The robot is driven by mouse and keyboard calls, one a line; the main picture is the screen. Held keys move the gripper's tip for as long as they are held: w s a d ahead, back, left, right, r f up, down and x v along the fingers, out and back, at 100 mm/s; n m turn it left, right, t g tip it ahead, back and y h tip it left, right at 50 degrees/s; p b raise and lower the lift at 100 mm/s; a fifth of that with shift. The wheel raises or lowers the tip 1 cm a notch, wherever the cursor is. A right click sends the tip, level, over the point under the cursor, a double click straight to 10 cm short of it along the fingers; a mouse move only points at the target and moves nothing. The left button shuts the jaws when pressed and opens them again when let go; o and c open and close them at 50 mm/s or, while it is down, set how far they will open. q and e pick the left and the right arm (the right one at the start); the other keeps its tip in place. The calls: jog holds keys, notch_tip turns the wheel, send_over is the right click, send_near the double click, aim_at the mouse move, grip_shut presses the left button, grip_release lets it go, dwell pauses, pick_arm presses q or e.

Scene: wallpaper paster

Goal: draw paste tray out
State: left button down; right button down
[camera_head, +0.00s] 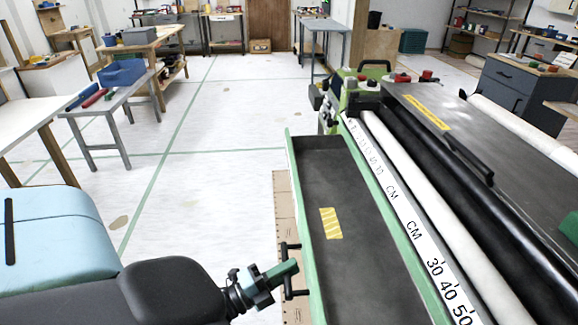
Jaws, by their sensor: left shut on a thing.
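The paste tray (345,188) is a long dark trough with green edges and a yellow striped label. It runs along the left side of the wallpaper paster (372,160). A black handle (291,246) sits on the tray's outer left side. My left arm comes in from the lower left, and my left gripper (289,269) is shut on the handle, hiding its middle. The tray stands out beside the machine's white centimetre scale (392,195). My right gripper is not in view.
A flat brown cardboard strip (283,205) lies on the floor beside the tray. The white floor (205,180) left of the tray is mostly clear. A small grey table (115,100) with a blue bin stands at the left. Workbenches and shelves line the back.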

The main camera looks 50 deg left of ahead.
pick_arm(q)
jog(key=c, duration=1.4)
grip_release()
jog(key=shift+o, duration=0.2)
jog(key=shift+s, duration=0.1)
jog(key=v, duration=0.7)
jog(key=shift+s+b, duration=0.3)
jog(key=shift+b, duration=0.15)
jog(key=shift+a, duration=0.1)
